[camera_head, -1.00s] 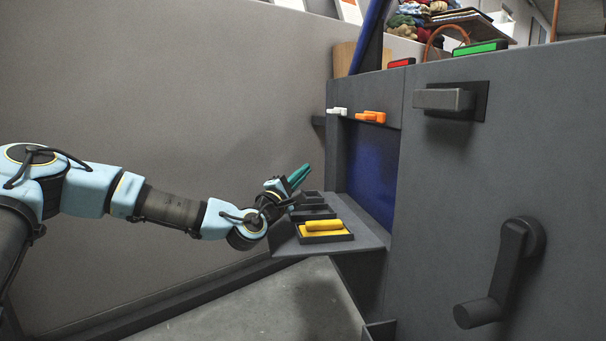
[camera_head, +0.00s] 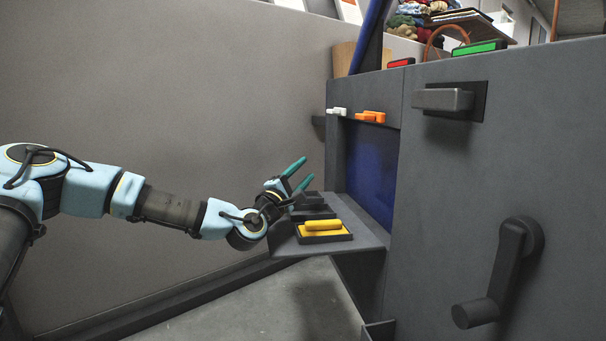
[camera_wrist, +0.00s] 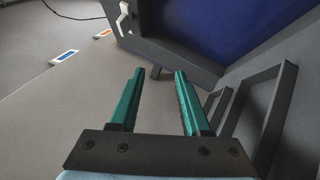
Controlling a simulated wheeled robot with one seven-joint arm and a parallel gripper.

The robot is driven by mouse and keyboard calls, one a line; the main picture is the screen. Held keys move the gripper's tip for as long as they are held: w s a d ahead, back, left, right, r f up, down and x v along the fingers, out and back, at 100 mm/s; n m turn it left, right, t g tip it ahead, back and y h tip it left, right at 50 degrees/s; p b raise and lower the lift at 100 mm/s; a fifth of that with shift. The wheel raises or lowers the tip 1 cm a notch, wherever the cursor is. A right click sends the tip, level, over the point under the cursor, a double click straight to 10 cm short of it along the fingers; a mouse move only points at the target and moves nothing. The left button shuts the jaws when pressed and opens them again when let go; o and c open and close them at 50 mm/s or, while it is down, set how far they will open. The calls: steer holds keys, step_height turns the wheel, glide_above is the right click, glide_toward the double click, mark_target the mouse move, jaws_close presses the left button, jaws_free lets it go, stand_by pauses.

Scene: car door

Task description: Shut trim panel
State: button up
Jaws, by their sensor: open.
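The trim panel (camera_head: 369,237) is a grey flap folded down to roughly horizontal at the bottom of a blue-backed opening (camera_head: 371,172) in the grey door. On it sit a yellow bar in a dark tray (camera_head: 323,227) and dark frames (camera_head: 313,212) farther back. My gripper (camera_head: 308,168), with teal fingers, is open and empty just above the panel's far-left part. In the wrist view my gripper (camera_wrist: 158,72) has nothing between its fingers; dark frames (camera_wrist: 250,115) lie to its right. I cannot tell whether it touches the panel.
A white clip (camera_head: 338,111) and an orange clip (camera_head: 371,117) are on the door above the opening. A grey pull handle (camera_head: 443,99) and a crank (camera_head: 506,260) stick out at the right. A plain wall stands behind my arm; floor shows below the panel.

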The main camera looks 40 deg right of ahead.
steer(key=p+v, duration=0.3)
steer(key=v, duration=0.8)
steer(key=shift+p, duration=0.4)
